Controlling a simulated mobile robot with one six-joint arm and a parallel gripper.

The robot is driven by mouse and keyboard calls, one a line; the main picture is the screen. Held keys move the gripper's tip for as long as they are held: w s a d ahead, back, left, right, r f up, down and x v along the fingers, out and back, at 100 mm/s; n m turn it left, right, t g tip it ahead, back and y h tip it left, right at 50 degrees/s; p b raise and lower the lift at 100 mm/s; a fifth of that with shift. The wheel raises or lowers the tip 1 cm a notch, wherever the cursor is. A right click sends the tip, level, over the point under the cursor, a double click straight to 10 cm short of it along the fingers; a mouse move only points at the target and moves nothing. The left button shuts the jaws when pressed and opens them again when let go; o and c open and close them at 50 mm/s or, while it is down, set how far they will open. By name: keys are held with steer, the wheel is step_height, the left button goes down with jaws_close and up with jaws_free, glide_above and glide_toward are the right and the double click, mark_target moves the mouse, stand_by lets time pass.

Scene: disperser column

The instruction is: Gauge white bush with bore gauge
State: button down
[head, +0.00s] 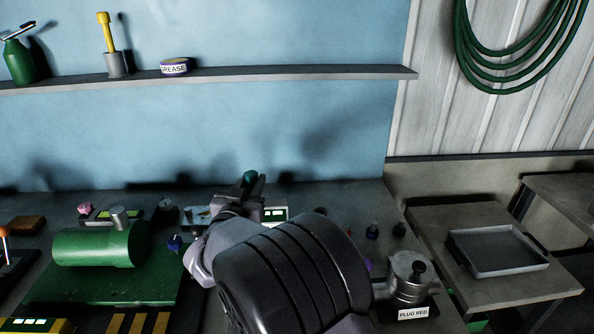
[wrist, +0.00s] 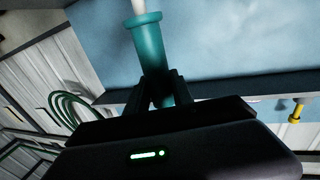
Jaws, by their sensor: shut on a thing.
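My gripper (head: 250,190) is raised over the back of the bench, near the blue wall. In the wrist view its two dark fingers (wrist: 163,92) are shut on a teal tool, likely the bore gauge (wrist: 150,48). The tool is a round handle with a wider collar, and a pale stem (wrist: 138,6) runs out of the top of the picture. Its far end is cut off. In the head view only a teal end (head: 250,176) shows above the fingers. I cannot make out the white bush; my arm hides part of the bench.
A green cylinder (head: 95,246) lies on a green base at left. A metal unit (head: 411,276) labelled PLUG RED stands right of my arm. A grey tray (head: 497,250) sits on a side table. A shelf (head: 230,76) with a grease tin (head: 174,66) crosses the wall above.

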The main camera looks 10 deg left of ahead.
steer(key=s+a+f+b, duration=0.3)
steer(key=s+a+f, duration=0.1)
steer(key=s, duration=0.3)
steer(key=shift+f, duration=0.55)
steer(key=shift+f+b, duration=1.8)
steer(key=shift+f, duration=0.1)
stand_by(1.2)
steer(key=shift+r+p, duration=1.55)
steer(key=shift+r, duration=1)
